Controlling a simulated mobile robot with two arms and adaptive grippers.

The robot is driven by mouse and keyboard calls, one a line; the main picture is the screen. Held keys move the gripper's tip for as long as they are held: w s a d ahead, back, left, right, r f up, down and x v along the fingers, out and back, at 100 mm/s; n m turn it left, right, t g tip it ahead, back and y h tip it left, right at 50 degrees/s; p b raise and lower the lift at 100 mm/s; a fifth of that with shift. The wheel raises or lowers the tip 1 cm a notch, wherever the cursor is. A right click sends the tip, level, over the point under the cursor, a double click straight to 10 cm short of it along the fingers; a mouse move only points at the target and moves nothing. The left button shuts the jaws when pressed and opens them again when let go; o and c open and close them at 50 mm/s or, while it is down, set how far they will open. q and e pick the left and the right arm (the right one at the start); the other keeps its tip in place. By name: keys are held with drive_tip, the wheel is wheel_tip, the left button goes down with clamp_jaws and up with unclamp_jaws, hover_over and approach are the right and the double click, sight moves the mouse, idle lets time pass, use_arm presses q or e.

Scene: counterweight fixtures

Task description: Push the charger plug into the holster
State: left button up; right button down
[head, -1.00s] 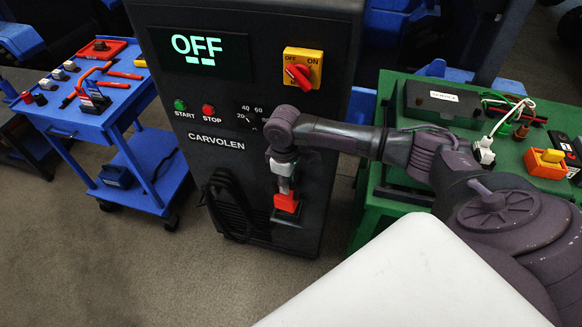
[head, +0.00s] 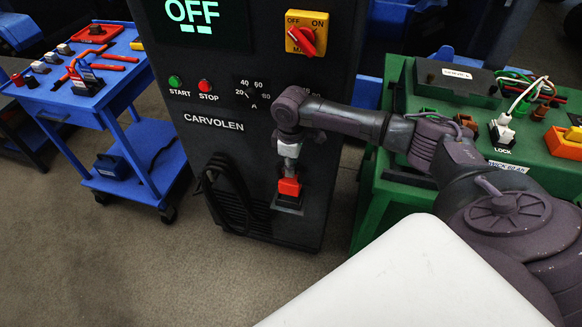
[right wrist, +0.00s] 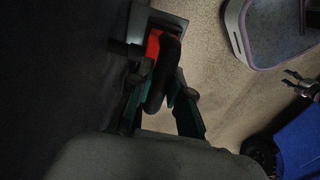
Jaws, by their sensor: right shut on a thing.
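The charger plug (head: 289,187) is orange-red with a black grip, low on the front of the black CARVOLEN cabinet. My right gripper (head: 289,166) comes down on it from above and is shut on it. In the right wrist view my right gripper's green fingers (right wrist: 160,100) stand either side of the black grip. The plug's orange part (right wrist: 154,44) is at the dark holster (right wrist: 170,20). The holster also shows below the plug in the head view (head: 287,203). How deep the plug sits is hidden. My left gripper (right wrist: 289,82) appears at the right wrist view's edge, fingers apart.
The black cabinet (head: 225,125) has an OFF display, a red rotary switch (head: 302,40) and a looped black cable (head: 222,195). A blue cart (head: 100,105) with tools stands left. A green bench (head: 385,185) stands right, partly behind my arm. Floor is clear in front.

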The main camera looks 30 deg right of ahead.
sight(291, 179)
use_arm(q)
drive_tip(key=shift+a+f, duration=0.25)
drive_tip(key=shift+f, duration=0.3)
use_arm(e)
drive_tip(key=shift+f, duration=0.3)
use_arm(q)
drive_tip(key=shift+r, duration=0.2)
drive_tip(key=shift+r+p, duration=0.35)
drive_tip(key=shift+r, duration=0.05)
use_arm(e)
drive_tip(key=shift+r, duration=0.1)
use_arm(q)
drive_tip(key=shift+r+p, duration=0.3)
drive_tip(key=shift+p, duration=0.05)
drive_tip(key=shift+r+p, duration=0.3)
drive_tip(key=shift+f, duration=0.1)
use_arm(e)
drive_tip(key=shift+f, duration=0.3)
drive_tip(key=shift+f+b, duration=0.6)
drive_tip(key=shift+f, duration=0.6)
use_arm(q)
drive_tip(key=shift+f, duration=0.45)
drive_tip(key=shift+r+p, duration=0.5)
